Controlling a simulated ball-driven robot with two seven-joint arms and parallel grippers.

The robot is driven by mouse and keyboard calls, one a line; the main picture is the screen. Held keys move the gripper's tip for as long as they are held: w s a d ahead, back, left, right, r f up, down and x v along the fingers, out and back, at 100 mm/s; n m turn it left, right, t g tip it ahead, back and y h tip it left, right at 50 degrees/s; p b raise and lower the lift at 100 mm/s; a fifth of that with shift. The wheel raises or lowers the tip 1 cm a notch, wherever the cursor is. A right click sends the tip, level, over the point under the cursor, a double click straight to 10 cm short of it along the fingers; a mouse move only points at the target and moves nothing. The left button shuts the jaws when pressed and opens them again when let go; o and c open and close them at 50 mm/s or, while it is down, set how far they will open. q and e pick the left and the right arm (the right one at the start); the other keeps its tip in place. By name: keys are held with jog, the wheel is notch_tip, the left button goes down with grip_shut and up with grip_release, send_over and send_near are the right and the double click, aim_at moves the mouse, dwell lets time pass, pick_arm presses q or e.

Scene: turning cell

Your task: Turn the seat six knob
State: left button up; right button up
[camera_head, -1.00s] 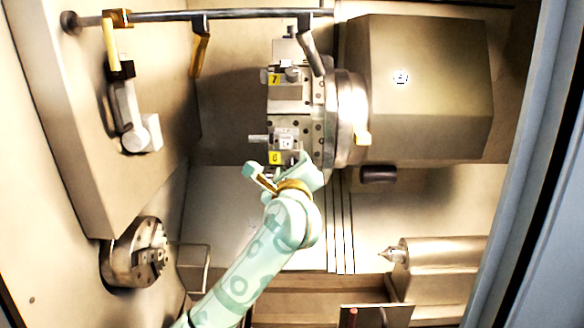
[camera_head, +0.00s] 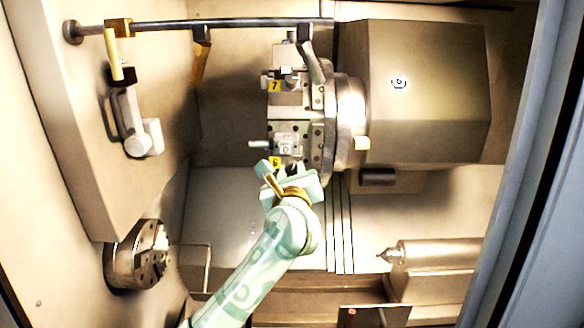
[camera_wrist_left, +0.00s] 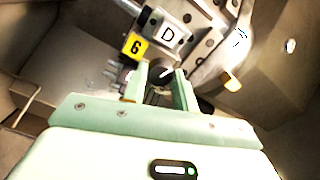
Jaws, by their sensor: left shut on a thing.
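The seat six knob (camera_wrist_left: 160,73) is a small dark round knob with a pale mark, just below the yellow "6" label (camera_wrist_left: 135,46) in the left wrist view. In the head view the yellow label (camera_head: 275,162) is partly covered by my gripper, and the knob is mostly hidden. My left gripper (camera_wrist_left: 160,76) is shut on the knob, with one pale green finger on each side of it. It also shows in the head view (camera_head: 283,171) at the lower end of the tool turret (camera_head: 316,135). My right gripper is not in view.
A yellow "7" label (camera_head: 274,86) marks the seat above. A rail (camera_head: 235,22) with hanging levers crosses the top. A chuck (camera_head: 137,255) is at lower left and a pointed tailstock (camera_head: 437,257) at lower right. Open space lies left of the turret.

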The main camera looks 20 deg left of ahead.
pick_arm(q)
jog(key=shift+r+m+p, duration=0.15)
jog(key=shift+m+p, duration=0.55)
jog(key=shift+m, duration=0.2)
jog(key=m+p, duration=0.9)
jog(key=shift+r, duration=0.1)
jog(key=shift+f+m+p, duration=0.2)
jog(key=shift+m+p, duration=1.5)
jog(key=shift+p, duration=0.1)
jog(key=o, duration=1)
jog(key=shift+d, duration=0.1)
jog(key=shift+c, duration=0.2)
jog(key=b+v, duration=0.3)
jog(key=v, duration=1.3)
jog(key=shift+s, duration=0.15)
